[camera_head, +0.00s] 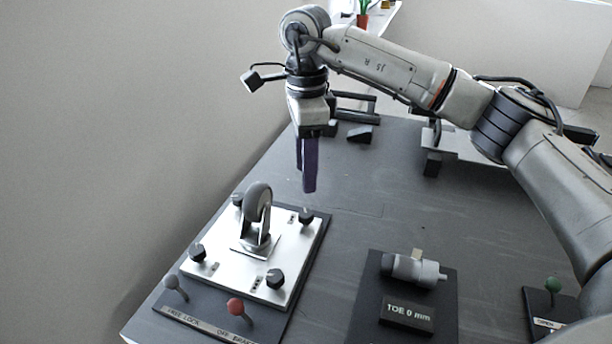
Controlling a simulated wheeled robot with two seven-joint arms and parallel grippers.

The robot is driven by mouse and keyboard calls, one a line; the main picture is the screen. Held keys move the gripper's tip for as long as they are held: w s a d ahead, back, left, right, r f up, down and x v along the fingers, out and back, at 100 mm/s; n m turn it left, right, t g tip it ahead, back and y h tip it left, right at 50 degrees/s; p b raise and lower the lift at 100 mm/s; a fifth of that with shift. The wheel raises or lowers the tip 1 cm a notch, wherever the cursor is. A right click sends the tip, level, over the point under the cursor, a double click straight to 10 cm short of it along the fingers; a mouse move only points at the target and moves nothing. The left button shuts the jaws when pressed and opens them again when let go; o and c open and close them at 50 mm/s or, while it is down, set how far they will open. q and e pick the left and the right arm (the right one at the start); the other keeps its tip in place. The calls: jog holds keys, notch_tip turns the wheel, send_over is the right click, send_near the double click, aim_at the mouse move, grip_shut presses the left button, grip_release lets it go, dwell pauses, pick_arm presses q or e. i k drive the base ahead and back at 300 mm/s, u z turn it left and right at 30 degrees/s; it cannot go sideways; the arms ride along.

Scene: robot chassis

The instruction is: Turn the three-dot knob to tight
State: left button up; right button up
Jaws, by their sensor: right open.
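A silver plate (228,266) on a dark base carries black knobs near its corners: a back-left knob (238,200), a back-right knob (306,216), a front-left knob (198,252) and a front-right knob (276,278). A grey caster wheel (258,201) stands upright in the plate's middle. My right gripper (306,180), with purple fingers pointing down, is open and empty above and behind the back-right knob, apart from it. My left gripper is out of view.
A grey lever (171,283) and a red lever (235,307) stand at the base's front edge. A cylinder device (415,268) with a "TOE 0 mm" display (407,314) sits to the right. A green-knobbed lever (552,286) is at far right. Bare tabletop (365,190) lies behind.

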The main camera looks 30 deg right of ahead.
aim_at(274, 278)
jog(key=z, duration=0.15)
jog(key=k, duration=1)
jog(key=u, duration=0.15)
